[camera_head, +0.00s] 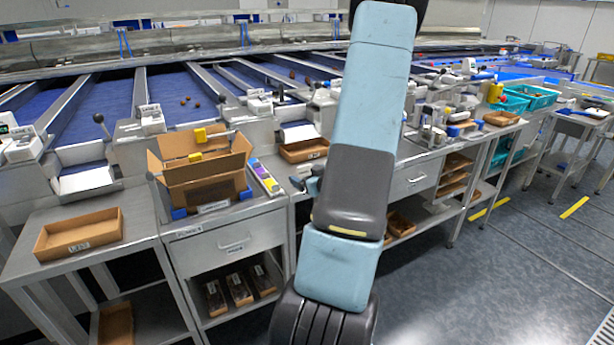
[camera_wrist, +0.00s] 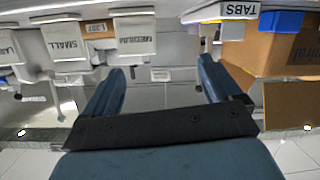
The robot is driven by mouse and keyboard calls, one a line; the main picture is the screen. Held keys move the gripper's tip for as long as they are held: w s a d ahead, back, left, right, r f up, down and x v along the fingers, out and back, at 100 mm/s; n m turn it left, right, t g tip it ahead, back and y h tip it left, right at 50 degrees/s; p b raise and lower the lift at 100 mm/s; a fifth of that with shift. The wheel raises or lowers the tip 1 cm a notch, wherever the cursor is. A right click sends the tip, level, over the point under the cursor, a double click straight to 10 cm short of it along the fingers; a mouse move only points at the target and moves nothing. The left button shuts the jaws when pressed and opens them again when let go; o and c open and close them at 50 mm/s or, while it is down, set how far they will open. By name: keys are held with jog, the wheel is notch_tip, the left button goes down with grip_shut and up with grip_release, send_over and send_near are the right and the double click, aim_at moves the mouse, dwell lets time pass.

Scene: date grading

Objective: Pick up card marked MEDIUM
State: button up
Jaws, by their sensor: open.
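The white card marked MEDIUM (camera_wrist: 135,28) shows in the upper middle of the wrist view, its lettering along its lower part. My gripper (camera_wrist: 161,66) is open, with its two blue fingers apart and nothing held between them. The card lies beyond the fingertips, up and to the left of the middle of the gap, and is not touched. A similar white card marked SMALL (camera_wrist: 64,36) is to its left. In the head view my arm hides most of the area around my gripper, and I cannot make out the MEDIUM card there.
A TABS label (camera_wrist: 238,9) and an open cardboard box (camera_wrist: 290,58) are right of the fingers. In the head view the box (camera_head: 205,185) stands on a bench beside a colored strip (camera_head: 264,177). A shallow tray (camera_head: 80,234) lies left. Floor at right (camera_head: 500,270) is clear.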

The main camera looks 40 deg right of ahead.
aim_at(305, 168)
jog(key=s+d+f+m+t, duration=0.2)
jog(key=s+d+t, duration=0.1)
jog(key=s, duration=0.2)
jog(key=shift+h, duration=0.4)
jog(key=x, duration=0.9)
jog(key=shift+a+f, duration=0.2)
jog(key=shift+x, duration=2.6)
jog(key=shift+a, duration=0.1)
jog(key=shift+c, duration=0.3)
jog(key=c, duration=1)
